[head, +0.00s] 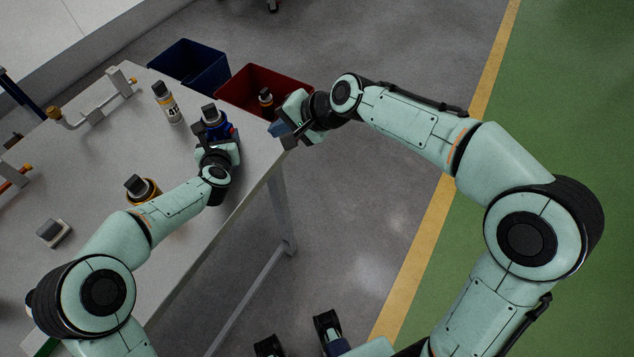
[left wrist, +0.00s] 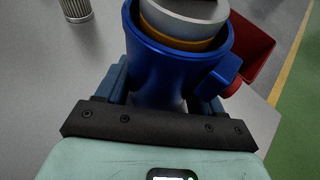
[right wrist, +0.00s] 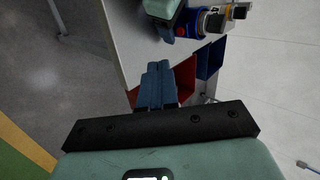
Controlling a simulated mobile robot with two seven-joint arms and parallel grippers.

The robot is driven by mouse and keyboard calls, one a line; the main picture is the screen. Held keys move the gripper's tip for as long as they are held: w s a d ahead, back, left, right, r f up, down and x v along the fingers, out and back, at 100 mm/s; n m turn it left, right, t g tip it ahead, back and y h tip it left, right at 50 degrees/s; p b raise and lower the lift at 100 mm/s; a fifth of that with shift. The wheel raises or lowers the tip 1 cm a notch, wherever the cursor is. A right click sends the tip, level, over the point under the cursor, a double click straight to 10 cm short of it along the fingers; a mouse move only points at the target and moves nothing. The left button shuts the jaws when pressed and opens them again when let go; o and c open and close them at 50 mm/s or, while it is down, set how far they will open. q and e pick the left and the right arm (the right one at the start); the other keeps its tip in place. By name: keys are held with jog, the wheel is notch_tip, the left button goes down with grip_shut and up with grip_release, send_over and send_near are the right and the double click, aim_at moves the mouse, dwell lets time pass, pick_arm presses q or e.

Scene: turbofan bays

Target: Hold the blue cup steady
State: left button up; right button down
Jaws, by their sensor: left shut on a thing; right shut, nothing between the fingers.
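The blue cup (head: 222,128) stands on the grey workbench (head: 90,185) near its right edge. A grey and orange cylinder with a dark top (head: 210,114) sits inside it. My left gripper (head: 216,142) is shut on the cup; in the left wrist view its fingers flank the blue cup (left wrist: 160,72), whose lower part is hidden. The cup looks upright. My right gripper (head: 281,131) is shut and empty, past the bench's right edge, apart from the cup. The right wrist view shows its blue fingers (right wrist: 157,86) together and the cup (right wrist: 184,24) beyond.
A labelled bottle (head: 169,104) stands left of the cup. An orange-ringed item (head: 139,188) is partly behind my left arm. A blue bin (head: 190,66) and a red bin (head: 262,84), with a bottle (head: 265,98), are beyond the bench. Open floor lies right.

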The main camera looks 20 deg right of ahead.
jog(key=w+a+r+n+g+h, duration=0.25)
jog(key=w+a+n, duration=0.3)
jog(key=n, duration=1.15)
jog(key=w+d+f+m+h, duration=0.1)
jog(key=w+d+f+m, duration=0.1)
jog(key=d+f+m, duration=0.45)
jog(key=w+d+f+m+h, duration=0.15)
jog(key=d+f, duration=0.25)
jog(key=d, duration=0.6)
jog(key=s+a+f, duration=0.1)
jog(key=s+f, duration=0.2)
jog(key=f, duration=0.8)
jog(key=s+a+f+g, duration=0.1)
jog(key=s+f, duration=0.3)
jog(key=f, duration=0.7)
jog(key=shift+s+m+y, duration=0.25)
jog(key=shift+m+y, duration=0.05)
